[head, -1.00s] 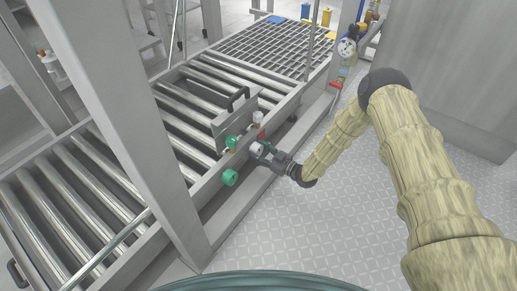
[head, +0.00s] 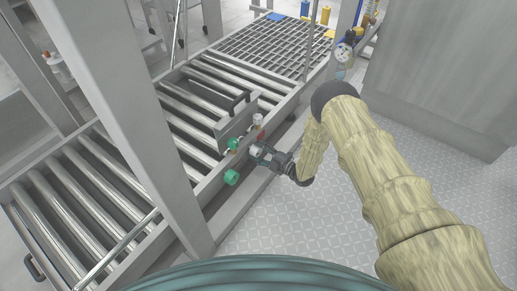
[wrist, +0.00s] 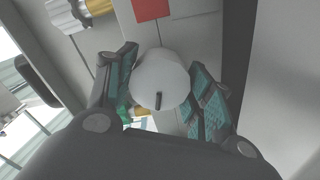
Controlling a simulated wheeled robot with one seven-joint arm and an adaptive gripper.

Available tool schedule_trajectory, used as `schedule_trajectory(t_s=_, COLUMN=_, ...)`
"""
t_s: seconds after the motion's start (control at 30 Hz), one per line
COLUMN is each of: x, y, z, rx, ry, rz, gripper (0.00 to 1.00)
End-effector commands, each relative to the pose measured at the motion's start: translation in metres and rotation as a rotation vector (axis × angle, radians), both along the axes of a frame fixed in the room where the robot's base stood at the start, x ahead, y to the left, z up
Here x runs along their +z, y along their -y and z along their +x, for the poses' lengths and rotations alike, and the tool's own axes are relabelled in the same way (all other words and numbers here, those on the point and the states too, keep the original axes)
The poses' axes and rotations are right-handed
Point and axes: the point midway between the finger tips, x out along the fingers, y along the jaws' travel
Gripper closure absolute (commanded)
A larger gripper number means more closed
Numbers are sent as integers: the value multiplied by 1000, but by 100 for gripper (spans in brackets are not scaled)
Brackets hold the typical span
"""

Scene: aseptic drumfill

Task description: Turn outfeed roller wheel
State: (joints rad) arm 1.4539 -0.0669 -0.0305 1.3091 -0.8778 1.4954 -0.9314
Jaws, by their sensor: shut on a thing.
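The white wheel (wrist: 160,78), a round knob with a dark mark on its face, sits between the teal-padded fingers of my gripper (wrist: 163,95) in the wrist view. My gripper is shut on it. In the head view my gripper (head: 262,154) is at the side rail of the roller conveyor, and the white wheel (head: 256,150) shows at its fingertips. Two green knobs (head: 232,177) (head: 233,144) are on the same rail, just left of my gripper.
A grey post (head: 165,130) stands in front. A red-and-white fitting (head: 259,122) is close above my gripper. The patterned floor (head: 290,225) at right is clear.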

Motion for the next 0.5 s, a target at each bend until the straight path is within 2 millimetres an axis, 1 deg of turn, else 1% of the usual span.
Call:
schedule_trajectory(t_s=0.03, x=3, y=2, z=3, rx=-6, ry=36, rz=-29, gripper=72)
schedule_trajectory(t_s=0.2, x=3, y=3, z=4, rx=-7, ry=157, rz=-116, gripper=72)
schedule_trajectory(t_s=0.5, x=3, y=4, z=4, rx=-8, ry=316, rz=-231, gripper=72)
